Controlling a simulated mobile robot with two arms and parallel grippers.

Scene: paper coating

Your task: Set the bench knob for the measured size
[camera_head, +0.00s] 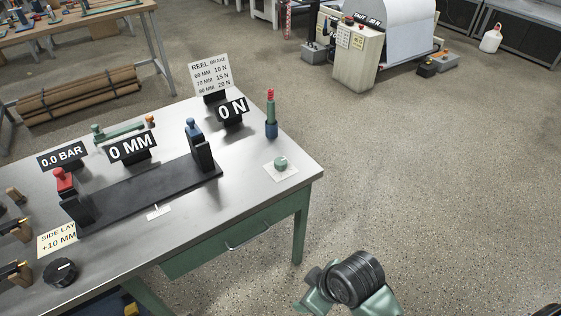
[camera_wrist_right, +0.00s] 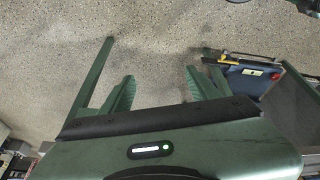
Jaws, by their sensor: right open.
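A black round knob (camera_head: 62,272) with a pale mark sits on the metal bench (camera_head: 205,233) at the near left. A smaller green knob (camera_head: 281,163) sits on a pale plate near the bench's right corner. Displays read 0 MM (camera_head: 132,147), 0.0 BAR (camera_head: 62,155) and 0 N (camera_head: 232,110). A dark measuring bed (camera_head: 145,197) has a red-topped post and a blue-topped post. My right gripper (camera_wrist_right: 160,88) is open and empty above the floor in the wrist view; in the head view only part of its arm shows, right of the bench. My left gripper is out of view.
A card (camera_head: 57,238) reads SIDE LAY +10 MM. A REEL BRAKE card (camera_head: 210,75) lists sizes and forces. A green-and-blue upright tool (camera_head: 271,115) stands at the back right. Wooden-handled items (camera_head: 18,230) crowd the left edge.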

